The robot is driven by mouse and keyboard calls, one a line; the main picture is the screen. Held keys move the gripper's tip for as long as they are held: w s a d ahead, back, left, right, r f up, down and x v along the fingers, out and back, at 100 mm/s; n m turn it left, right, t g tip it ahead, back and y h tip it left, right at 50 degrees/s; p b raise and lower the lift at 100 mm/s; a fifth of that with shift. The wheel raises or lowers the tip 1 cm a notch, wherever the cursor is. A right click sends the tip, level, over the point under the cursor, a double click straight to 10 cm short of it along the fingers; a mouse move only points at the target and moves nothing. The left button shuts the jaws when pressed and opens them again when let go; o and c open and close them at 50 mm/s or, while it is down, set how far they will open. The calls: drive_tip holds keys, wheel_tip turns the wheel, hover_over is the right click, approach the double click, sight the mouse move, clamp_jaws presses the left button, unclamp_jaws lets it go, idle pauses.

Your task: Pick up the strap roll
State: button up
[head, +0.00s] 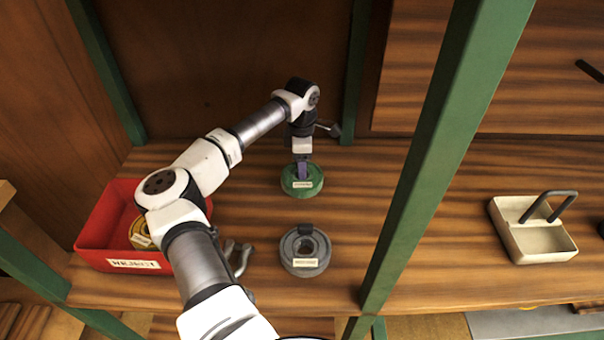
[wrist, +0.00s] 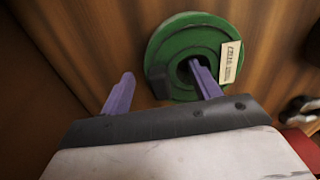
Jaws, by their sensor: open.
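A green strap roll (head: 302,187) with a white label lies flat on the wooden shelf in the head view. A grey roll (head: 306,250) with a label lies nearer on the same shelf. My gripper (head: 302,170) is above the green roll, pointing down. In the wrist view my gripper (wrist: 160,85) is open, with two purple fingers apart. One finger overlaps the centre hole of the green roll (wrist: 165,45), and the other is outside its rim. Whether the fingers touch the roll cannot be told.
A red bin (head: 95,230) with a yellow roll (head: 140,232) stands at the left. A metal shackle (head: 238,258) lies beside the grey roll. A green post (head: 425,170) rises on the right, with a cream handled tray (head: 530,245) beyond it.

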drive_tip(key=shift+f, duration=0.45)
drive_tip(key=c, duration=1.3)
drive_tip(key=shift+r, duration=0.1)
wheel_tip(320, 180, up, 10)
drive_tip(key=b, duration=0.2)
drive_tip(key=shift+b, duration=0.4)
